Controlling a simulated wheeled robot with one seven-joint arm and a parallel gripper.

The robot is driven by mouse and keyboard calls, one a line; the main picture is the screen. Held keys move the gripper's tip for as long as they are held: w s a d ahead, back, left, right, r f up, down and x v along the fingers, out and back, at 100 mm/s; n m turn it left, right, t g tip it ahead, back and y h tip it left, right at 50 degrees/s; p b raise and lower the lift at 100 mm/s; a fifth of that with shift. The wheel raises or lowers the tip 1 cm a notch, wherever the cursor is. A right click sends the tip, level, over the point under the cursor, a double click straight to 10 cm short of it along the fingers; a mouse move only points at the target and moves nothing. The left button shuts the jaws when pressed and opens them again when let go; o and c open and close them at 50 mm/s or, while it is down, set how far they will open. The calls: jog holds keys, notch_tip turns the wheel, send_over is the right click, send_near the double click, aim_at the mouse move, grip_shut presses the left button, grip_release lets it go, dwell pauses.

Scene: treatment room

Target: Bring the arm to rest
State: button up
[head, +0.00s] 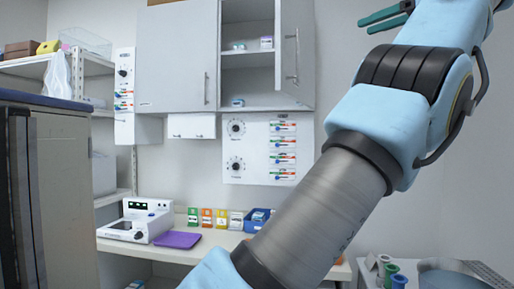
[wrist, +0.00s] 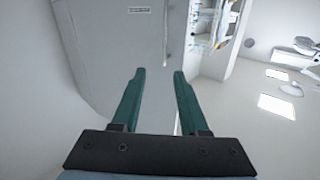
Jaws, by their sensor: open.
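My gripper (wrist: 157,75) shows in the wrist view with its two green fingers apart and nothing between them. Beyond the fingers are a pale cabinet front and white wall. In the head view my gripper (head: 385,18) is at the top right, near the picture's upper edge, with its green fingers pointing left. My light blue and grey arm crosses the right half of the head view, raised, and hides part of the counter and wall behind it.
A wall cabinet (head: 176,60) has its right door open beside shelves. A counter (head: 215,242) below holds a white device (head: 140,220), a purple pad (head: 177,240), several coloured boxes and a blue bin (head: 257,219). A shelf rack (head: 105,200) and dark-topped cabinet (head: 62,185) stand left.

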jog(key=w+a+f+m+g+h, duration=0.1)
jog(key=w+a+f+m, duration=0.25)
jog(key=w+f, duration=0.5)
jog(key=w+a+f+m+g+h, duration=0.25)
jog(key=w+a+f, duration=0.25)
jog(key=w+f, duration=0.3)
jog(key=w+a+f+m+g+h, duration=0.1)
jog(key=w+a+f+m, duration=0.1)
jog(key=a+f, duration=0.4)
jog(key=w+a+f+m+g+h, duration=0.1)
jog(key=w+a+f+g, duration=0.15)
jog(key=f, duration=0.55)
jog(key=s+a+f+g+h, duration=0.1)
jog(key=s+a+f, duration=0.25)
jog(key=f, duration=0.25)
jog(key=s+a+f+m+g+h, duration=0.1)
jog(key=s+a+f, duration=0.25)
jog(key=f, duration=0.35)
jog(key=s+a+f+g+h, duration=0.1)
jog(key=s+a+f, duration=0.25)
jog(key=f, duration=0.25)
jog(key=s+a+f+n+g+h, duration=0.1)
jog(key=s+a+f, duration=0.2)
jog(key=s+f, duration=0.3)
jog(key=s+a+f+n+g+h, duration=0.1)
jog(key=s+a+f, duration=0.2)
jog(key=s, duration=1)
notch_tip(320, 180, down, 4)
jog(key=shift+a+r+h, duration=0.2)
jog(key=shift+h, duration=0.15)
